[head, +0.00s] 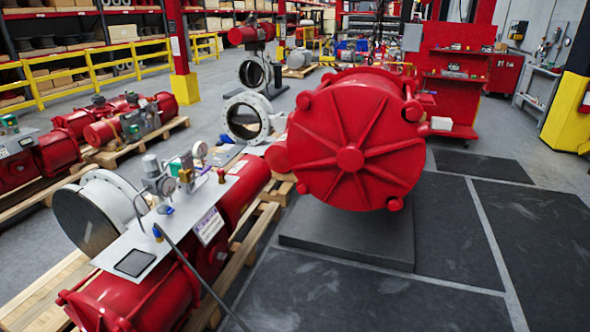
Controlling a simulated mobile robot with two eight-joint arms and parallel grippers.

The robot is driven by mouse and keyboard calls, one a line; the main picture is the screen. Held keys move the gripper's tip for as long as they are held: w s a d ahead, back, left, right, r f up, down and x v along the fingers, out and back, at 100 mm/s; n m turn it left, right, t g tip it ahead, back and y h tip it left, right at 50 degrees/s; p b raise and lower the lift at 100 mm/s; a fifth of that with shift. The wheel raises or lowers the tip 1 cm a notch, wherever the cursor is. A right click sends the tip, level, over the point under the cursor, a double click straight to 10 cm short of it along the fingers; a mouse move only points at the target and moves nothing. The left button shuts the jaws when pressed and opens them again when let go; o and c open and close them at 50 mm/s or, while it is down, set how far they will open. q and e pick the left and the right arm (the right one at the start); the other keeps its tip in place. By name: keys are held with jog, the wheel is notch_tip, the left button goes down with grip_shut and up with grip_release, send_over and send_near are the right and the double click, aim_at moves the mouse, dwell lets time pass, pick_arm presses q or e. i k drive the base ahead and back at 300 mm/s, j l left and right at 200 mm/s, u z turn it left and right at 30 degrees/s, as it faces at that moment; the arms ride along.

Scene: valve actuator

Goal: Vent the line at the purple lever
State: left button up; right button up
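A grey-white panel (160,228) with gauges and fittings is mounted on a red valve actuator (150,295) at the lower left. A small purple-red part (221,176), possibly the purple lever, stands near the panel's far right end; it is too small to tell its position. A brass fitting (186,177) and a round gauge (200,149) are close to it. Neither of my grippers is in view.
A large red ribbed cylinder (350,158) stands on a dark block right of the panel. A thin dark hose or rod (200,280) runs from the panel to the bottom edge. Wooden pallets (50,290) lie under the actuator. Dark floor mats (380,300) at the lower right are clear.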

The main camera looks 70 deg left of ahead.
aim_at(193, 176)
jog(key=k+l+u, duration=0.3)
jog(key=k+u, duration=0.1)
jog(key=u, duration=1.6)
jog(key=i+l+u, duration=0.1)
jog(key=u, duration=0.3)
jog(key=i+l+u, duration=0.15)
jog(key=u, duration=0.25)
jog(key=i+l+u, duration=0.1)
jog(key=l+u, duration=0.15)
jog(key=u, duration=0.15)
jog(key=k+j, duration=0.1)
jog(key=j, duration=0.55)
jog(key=i+l+u, duration=0.15)
jog(key=i+l, duration=0.15)
jog(key=i, duration=0.15)
jog(key=i+l+u, duration=0.15)
jog(key=i+l, duration=0.2)
jog(key=i+l+u, duration=0.15)
jog(key=i+l, duration=0.25)
jog(key=i+l+u, duration=0.15)
jog(key=i+l, duration=0.3)
jog(key=i+l+u, duration=0.15)
jog(key=i+l, duration=0.2)
jog(key=l, duration=0.15)
jog(key=i+l+u, duration=0.15)
jog(key=i+l, duration=0.15)
jog(key=l, duration=0.2)
